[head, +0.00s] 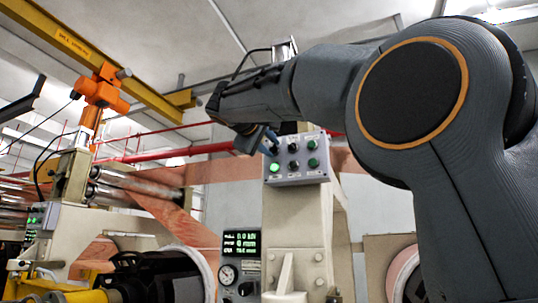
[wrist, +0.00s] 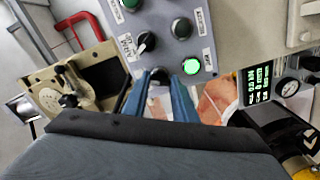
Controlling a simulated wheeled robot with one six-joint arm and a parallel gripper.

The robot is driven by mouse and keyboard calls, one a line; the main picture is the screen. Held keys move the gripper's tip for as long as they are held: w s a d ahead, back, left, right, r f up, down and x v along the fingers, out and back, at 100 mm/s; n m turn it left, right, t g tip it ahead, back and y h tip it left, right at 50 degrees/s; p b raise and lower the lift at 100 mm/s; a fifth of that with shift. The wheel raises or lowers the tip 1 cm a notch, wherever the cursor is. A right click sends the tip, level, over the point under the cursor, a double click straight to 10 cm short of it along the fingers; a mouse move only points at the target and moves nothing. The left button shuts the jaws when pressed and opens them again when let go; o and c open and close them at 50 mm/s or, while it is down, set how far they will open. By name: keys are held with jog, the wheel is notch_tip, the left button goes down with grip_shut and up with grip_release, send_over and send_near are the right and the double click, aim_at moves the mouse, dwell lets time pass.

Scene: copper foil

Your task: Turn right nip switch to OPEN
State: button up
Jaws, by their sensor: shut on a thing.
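The grey control panel (head: 298,180) stands on a beige post in the head view and fills the upper middle of the wrist view (wrist: 165,12). My gripper (wrist: 160,82) has its two blue fingers on either side of a dark switch knob (wrist: 159,74) at the panel's edge, shut on it. In the head view, my gripper (head: 270,144) reaches the panel's upper left corner and hides that knob. I cannot read its label or which way it points. Another black selector knob (wrist: 146,42) sits beside it, with a white label.
A lit green button (wrist: 191,66) is close to the right finger, with a dark round control (wrist: 181,27) above it. A display with green digits (head: 241,243) and a dial gauge (head: 228,274) are lower left. Copper foil (head: 170,222) runs behind the post.

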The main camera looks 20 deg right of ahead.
jog(key=shift+m, duration=0.3)
dwell(0.4)
jog(key=o, duration=1)
jog(key=shift+o, duration=0.2)
jog(key=b+v, duration=0.1)
jog(key=v, duration=0.6)
jog(key=shift+s+a, duration=0.25)
jog(key=shift+s, duration=0.05)
jog(key=shift+f, duration=0.1)
